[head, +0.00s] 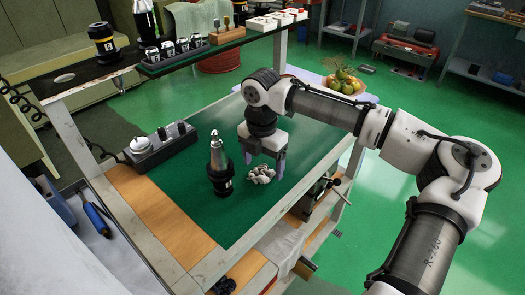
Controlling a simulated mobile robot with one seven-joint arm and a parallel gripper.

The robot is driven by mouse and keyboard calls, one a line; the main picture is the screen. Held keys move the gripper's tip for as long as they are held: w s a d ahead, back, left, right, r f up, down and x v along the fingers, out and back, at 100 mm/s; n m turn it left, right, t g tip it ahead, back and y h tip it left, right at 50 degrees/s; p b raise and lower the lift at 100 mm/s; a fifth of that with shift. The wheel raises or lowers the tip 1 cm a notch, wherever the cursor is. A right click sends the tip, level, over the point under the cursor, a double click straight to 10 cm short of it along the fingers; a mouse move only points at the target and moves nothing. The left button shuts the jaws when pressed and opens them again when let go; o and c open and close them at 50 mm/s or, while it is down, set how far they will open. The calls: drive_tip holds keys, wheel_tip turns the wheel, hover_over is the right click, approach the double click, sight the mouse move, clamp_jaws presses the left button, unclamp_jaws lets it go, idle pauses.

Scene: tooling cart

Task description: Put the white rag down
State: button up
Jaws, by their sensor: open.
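I cannot tell whether either finger touches the rag.
A black and silver tool holder (219,168) stands upright just left of the rag. A grey block with sockets (160,146) sits farther left. A shelf (200,52) with several tool holders and small boxes runs above the back. The green top right of my gripper is clear.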

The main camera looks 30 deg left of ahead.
wheel_tip(320, 180, up, 14)
drive_tip(key=b, duration=0.1)
drive_tip(key=shift+a+f, duration=0.15)
drive_tip(key=shift+f, duration=0.05)
